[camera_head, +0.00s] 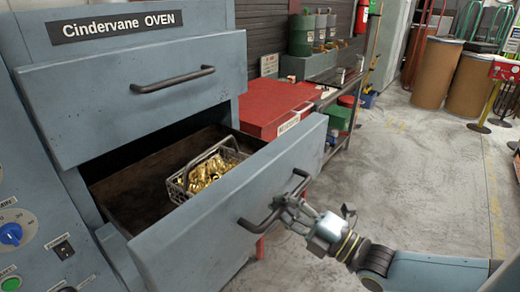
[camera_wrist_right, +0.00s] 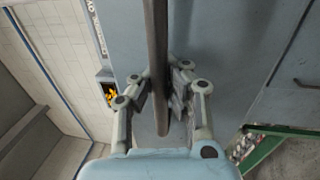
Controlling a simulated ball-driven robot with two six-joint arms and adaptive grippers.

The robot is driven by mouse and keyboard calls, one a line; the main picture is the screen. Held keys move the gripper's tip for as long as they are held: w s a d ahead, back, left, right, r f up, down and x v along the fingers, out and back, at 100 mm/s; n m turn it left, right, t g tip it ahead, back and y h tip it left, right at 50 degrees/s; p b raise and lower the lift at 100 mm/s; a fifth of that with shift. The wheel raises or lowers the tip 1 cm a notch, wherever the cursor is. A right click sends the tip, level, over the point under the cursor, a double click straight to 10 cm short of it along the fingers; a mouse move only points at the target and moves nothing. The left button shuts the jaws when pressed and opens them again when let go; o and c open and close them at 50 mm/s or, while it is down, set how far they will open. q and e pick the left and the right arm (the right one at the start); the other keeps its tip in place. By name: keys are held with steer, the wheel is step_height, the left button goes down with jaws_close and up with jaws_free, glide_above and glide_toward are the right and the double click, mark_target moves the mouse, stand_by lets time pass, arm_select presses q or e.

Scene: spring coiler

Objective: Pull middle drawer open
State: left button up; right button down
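The middle drawer (camera_head: 225,215) of the blue-grey Cindervane oven is pulled well out, and its dark inside shows. A wire basket (camera_head: 178,190) with golden parts stands in it. My right gripper (camera_head: 285,205) is at the dark bar handle (camera_head: 262,222) on the drawer front, near the handle's right end. In the right wrist view the handle (camera_wrist_right: 157,60) runs between the two fingers (camera_wrist_right: 158,95), which are closed in on both sides of it. My left gripper is not in view.
The upper drawer (camera_head: 130,95) with its own handle (camera_head: 173,80) is above. A control panel with a blue knob (camera_head: 11,234) is at left. A red cabinet (camera_head: 275,105) and a bench stand behind. Brown drums (camera_head: 437,72) are far back; the floor (camera_head: 430,180) at right is clear.

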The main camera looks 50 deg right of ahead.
steer(key=shift+p+v, duration=0.35)
steer(key=shift+v, duration=1.3)
steer(key=c, duration=2)
jaws_free()
steer(key=o, duration=0.7)
steer(key=shift+r, duration=0.1)
steer(key=shift+r, duration=0.1)
steer(key=v, duration=1.2)
steer(key=shift+d, duration=0.1)
steer(key=shift+w, duration=0.1)
